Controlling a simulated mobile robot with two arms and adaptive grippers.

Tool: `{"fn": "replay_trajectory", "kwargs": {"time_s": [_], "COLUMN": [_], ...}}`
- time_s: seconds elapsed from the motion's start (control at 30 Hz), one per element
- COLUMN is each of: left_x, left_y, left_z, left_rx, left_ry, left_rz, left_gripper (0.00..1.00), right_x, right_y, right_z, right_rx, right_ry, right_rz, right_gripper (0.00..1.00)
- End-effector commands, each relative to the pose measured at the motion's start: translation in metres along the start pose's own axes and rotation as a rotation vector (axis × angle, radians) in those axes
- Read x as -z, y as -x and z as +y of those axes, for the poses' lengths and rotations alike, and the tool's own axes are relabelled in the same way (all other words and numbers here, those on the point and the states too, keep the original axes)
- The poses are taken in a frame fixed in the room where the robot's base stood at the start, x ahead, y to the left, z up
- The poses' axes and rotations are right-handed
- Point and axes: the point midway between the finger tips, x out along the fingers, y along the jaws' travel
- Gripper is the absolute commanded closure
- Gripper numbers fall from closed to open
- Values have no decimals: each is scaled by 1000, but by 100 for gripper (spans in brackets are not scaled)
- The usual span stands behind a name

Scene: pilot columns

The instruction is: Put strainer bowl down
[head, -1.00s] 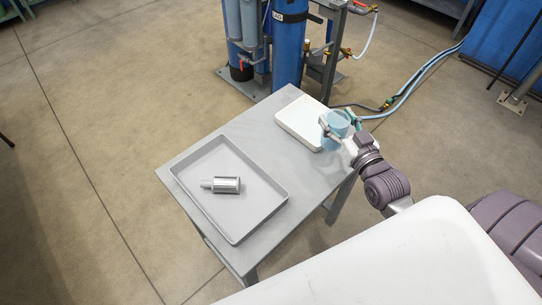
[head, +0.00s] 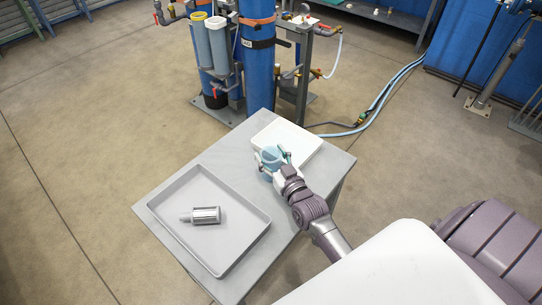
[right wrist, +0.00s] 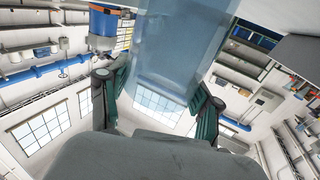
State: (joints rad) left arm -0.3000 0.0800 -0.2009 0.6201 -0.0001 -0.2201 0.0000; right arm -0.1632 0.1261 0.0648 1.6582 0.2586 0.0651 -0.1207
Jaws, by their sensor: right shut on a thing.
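The strainer bowl is a translucent blue cup (head: 270,159) in the head view, held in my right gripper (head: 272,156). It overlaps the near edge of the white tray (head: 303,150); I cannot tell whether it touches the table or a tray. In the right wrist view the bowl (right wrist: 185,45) fills the upper middle, between the two dark green-padded fingers of my right gripper (right wrist: 155,95). The bowl's far end is cut off there. My left gripper is not in view.
A grey tray (head: 165,205) on the grey table (head: 222,155) holds a silver cylinder (head: 206,215) with a narrow stub. Bare table lies between the trays and at the right. Blue and grey columns (head: 257,60) stand behind the table.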

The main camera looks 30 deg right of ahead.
Motion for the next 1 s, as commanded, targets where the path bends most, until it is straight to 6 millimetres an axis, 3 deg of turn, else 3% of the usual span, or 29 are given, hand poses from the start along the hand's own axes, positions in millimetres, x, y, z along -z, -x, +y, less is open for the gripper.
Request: {"fn": "replay_trajectory", "kwargs": {"time_s": [0.33,0.37,0.5,0.9,1.0], "left_x": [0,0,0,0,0], "left_y": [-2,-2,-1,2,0], "left_z": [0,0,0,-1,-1], "left_rx": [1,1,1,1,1], "left_ry": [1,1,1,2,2], "left_rz": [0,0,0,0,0], "left_gripper": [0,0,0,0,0], "right_x": [-3,-3,-2,2,-1], "right_y": [0,0,0,1,14], "right_z": [0,0,0,0,0], "right_rx": [0,0,0,0,0], "right_ry": [0,0,0,0,0], "right_rz": [2,2,2,1,-1], "right_gripper": [72,34,11,11,11]}}
